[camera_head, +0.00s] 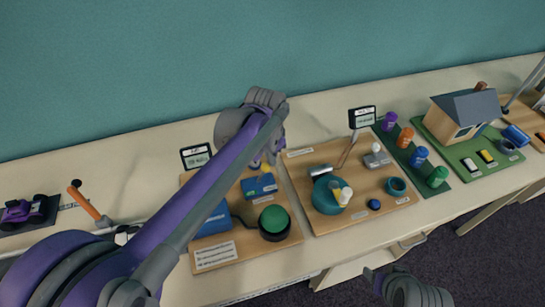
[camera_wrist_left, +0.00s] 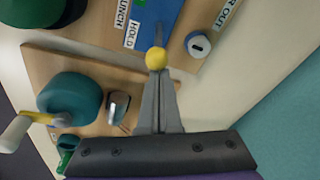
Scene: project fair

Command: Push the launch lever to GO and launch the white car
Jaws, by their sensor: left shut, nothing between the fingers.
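The launch lever's yellow knob (camera_head: 266,168) stands over a blue panel (camera_head: 259,188) on the wooden board. In the left wrist view the yellow knob (camera_wrist_left: 157,58) is at the fingertips of my left gripper (camera_wrist_left: 157,72), which is shut and empty. I cannot tell whether they touch. The blue panel (camera_wrist_left: 158,16) carries the labels HOLD and, partly cut off, LAUNCH. My left gripper (camera_head: 268,158) is largely hidden by its arm in the head view. My right gripper (camera_head: 372,275) is at the bottom edge, its fingers unclear. I cannot make out a white car.
A green button (camera_head: 274,217) is in front of the panel. To the right is a board with a teal drum (camera_head: 325,195). An orange-handled lever (camera_head: 90,205) and a purple car (camera_head: 23,211) are at left. A small white-and-blue round thing (camera_wrist_left: 197,43) is beside the panel.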

